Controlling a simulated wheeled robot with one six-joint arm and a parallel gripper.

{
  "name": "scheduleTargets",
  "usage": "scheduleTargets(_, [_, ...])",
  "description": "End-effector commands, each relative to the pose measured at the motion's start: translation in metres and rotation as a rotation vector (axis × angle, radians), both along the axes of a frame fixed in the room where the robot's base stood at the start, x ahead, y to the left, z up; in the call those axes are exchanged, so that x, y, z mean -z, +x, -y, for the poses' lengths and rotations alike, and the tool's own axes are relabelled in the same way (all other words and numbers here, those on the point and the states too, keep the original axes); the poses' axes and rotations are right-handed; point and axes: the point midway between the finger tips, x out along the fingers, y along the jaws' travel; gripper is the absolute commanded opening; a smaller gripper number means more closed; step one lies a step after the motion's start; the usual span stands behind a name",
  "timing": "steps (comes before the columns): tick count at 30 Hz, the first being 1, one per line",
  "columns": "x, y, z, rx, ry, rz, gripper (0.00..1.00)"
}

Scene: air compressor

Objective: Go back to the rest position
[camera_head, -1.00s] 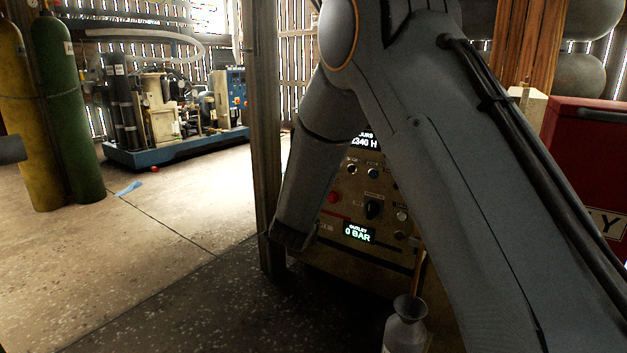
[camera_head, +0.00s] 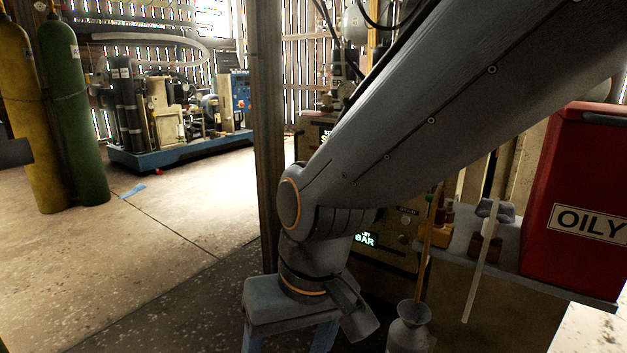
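My arm reaches in from the upper right and bends down in front of the compressor's control panel. My gripper (camera_head: 289,340) hangs at the lower middle and points down. Its two fingers are apart, with bare dark floor showing between them. The fingertips are at or past the bottom edge of the picture. Nothing shows in its grasp. The control panel (camera_head: 385,256) is largely hidden behind my arm. Part of its green display (camera_head: 365,239) shows, reading "BAR".
A wooden post (camera_head: 267,130) stands just left of my arm. A grey funnel-topped container (camera_head: 408,325) stands right of my gripper. A red "OILY" bin (camera_head: 575,190) sits on a shelf at right. Gas cylinders (camera_head: 75,120) and a blue-based machine (camera_head: 175,152) stand left, with open floor before them.

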Motion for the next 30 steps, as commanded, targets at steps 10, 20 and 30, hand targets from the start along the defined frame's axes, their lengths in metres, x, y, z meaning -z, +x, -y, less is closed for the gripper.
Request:
scheduleTargets(10, [-0.025, -0.028, 0.036, -0.066, -0.072, -0.042, 0.69])
scheduleTargets(20, [-0.072, -0.02, 0.065, 0.03, -0.094, -0.046, 0.69])
scheduleTargets(30, [-0.136, -0.014, 0.114, 0.164, -0.125, -0.057, 0.69])
